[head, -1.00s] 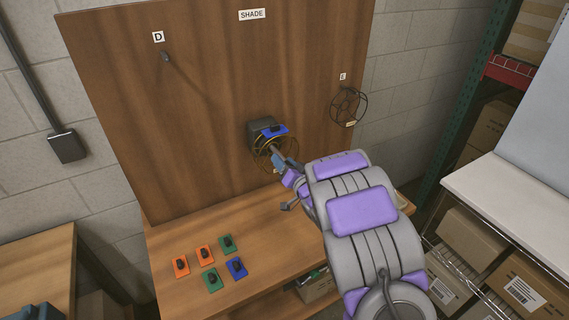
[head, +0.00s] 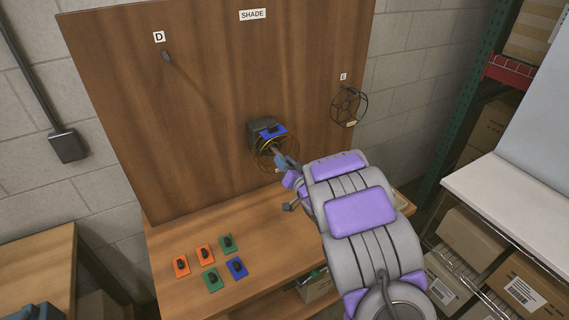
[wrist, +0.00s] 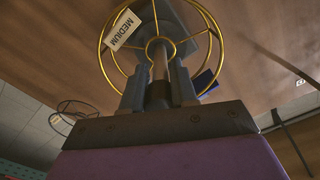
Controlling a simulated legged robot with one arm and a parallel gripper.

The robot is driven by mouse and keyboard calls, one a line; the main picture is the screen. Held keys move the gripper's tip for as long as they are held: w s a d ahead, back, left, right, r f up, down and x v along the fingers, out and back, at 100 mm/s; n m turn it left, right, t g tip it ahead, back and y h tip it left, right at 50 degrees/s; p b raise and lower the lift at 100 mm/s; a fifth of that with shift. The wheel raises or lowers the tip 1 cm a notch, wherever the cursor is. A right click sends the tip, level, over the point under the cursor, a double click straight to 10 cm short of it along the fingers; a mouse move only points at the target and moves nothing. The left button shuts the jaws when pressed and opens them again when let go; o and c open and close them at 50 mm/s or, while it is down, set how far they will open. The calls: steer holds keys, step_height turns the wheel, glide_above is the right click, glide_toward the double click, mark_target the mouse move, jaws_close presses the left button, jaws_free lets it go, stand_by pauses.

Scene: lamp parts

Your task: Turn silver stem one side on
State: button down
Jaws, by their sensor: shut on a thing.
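The silver stem (wrist: 160,62) rises between my gripper's fingers in the wrist view and passes through the centre of a gold wire ring frame (wrist: 104,50). The ring frame carries a white tag reading MEDIUM (wrist: 121,29). My gripper (wrist: 159,88) is shut on the stem, one finger on each side. In the head view my gripper (head: 279,158) is at the dark block (head: 261,128) on the wooden board, at the ring frame (head: 258,158). A blue piece (head: 272,131) lies on the block. My gripper partly hides the stem there.
The upright board (head: 215,60) has a hook under label D (head: 166,57) and a dark wire ring (head: 349,105) at right. Several orange, green and blue tiles with black knobs (head: 237,267) lie on the bench. The bench front is otherwise largely clear.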

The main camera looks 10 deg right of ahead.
steer(key=n+b, duration=0.1)
steer(key=n, duration=0.4)
steer(key=shift+f, duration=0.15)
steer(key=n+b, duration=0.2)
steer(key=n, duration=0.3)
steer(key=shift+d+n, duration=0.1)
steer(key=shift+n, duration=0.2)
steer(key=c, duration=0.9)
jaws_free()
